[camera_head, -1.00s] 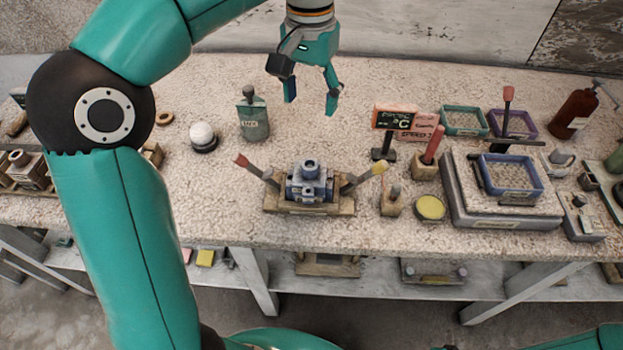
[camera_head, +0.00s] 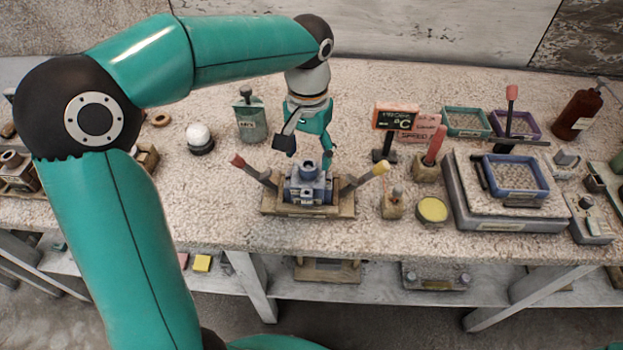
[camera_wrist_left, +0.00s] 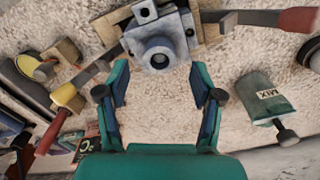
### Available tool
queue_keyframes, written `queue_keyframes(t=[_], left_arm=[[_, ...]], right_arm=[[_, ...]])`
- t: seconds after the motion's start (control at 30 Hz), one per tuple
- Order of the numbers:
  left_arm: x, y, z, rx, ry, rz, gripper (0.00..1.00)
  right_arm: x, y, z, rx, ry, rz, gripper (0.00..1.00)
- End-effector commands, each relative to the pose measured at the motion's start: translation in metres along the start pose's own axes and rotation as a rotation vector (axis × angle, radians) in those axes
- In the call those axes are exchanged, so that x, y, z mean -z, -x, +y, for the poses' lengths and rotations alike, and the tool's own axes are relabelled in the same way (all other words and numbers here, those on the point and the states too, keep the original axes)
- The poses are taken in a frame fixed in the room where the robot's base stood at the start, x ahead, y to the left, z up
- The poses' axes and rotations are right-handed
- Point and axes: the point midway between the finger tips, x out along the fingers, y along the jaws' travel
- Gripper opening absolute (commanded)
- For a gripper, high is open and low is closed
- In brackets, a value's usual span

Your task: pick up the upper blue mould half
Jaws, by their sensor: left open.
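The blue mould (camera_head: 308,186) sits upright in a wooden cradle (camera_head: 280,206) near the front middle of the bench. Its upper half, with a round neck on top, shows in the left wrist view (camera_wrist_left: 158,52); I cannot make out the seam with the lower half. My left gripper (camera_head: 310,155) is just behind and above the mould in the head view. In the left wrist view its fingers (camera_wrist_left: 160,95) are apart and empty, with the mould just beyond the tips. The fingers partly cover the mould's back in the head view. My right gripper is not in view.
A red-handled lever (camera_head: 252,172) and a yellow-tipped lever (camera_head: 366,178) slant out from either side of the cradle. A MIX bottle (camera_head: 250,118) and a white ball on a stand (camera_head: 199,137) are at the left.

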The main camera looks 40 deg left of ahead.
Motion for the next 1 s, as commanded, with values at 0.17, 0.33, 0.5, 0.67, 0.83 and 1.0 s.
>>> queue_keyframes(t=[0.17, 0.33, 0.5, 0.67, 0.83, 1.0], left_arm=[[-0.005, -0.027, 0.001, 0.0, 0.0, -0.003, 0.66], [-0.005, -0.038, 0.001, -0.001, 0.001, -0.001, 0.66], [-0.005, -0.038, 0.001, -0.001, 0.001, 0.0, 0.66], [-0.005, -0.038, 0.001, -0.001, 0.0, 0.0, 0.45], [-0.005, -0.038, 0.001, -0.001, 0.0, -0.001, 0.16], [-0.005, -0.038, 0.001, -0.001, 0.0, -0.001, 0.0]], right_arm=[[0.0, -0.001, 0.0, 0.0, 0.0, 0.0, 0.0], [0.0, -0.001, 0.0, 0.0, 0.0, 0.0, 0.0], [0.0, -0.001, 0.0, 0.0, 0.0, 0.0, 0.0], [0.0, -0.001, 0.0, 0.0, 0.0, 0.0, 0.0], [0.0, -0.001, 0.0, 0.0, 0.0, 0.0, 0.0], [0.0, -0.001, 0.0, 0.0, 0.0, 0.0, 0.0]])
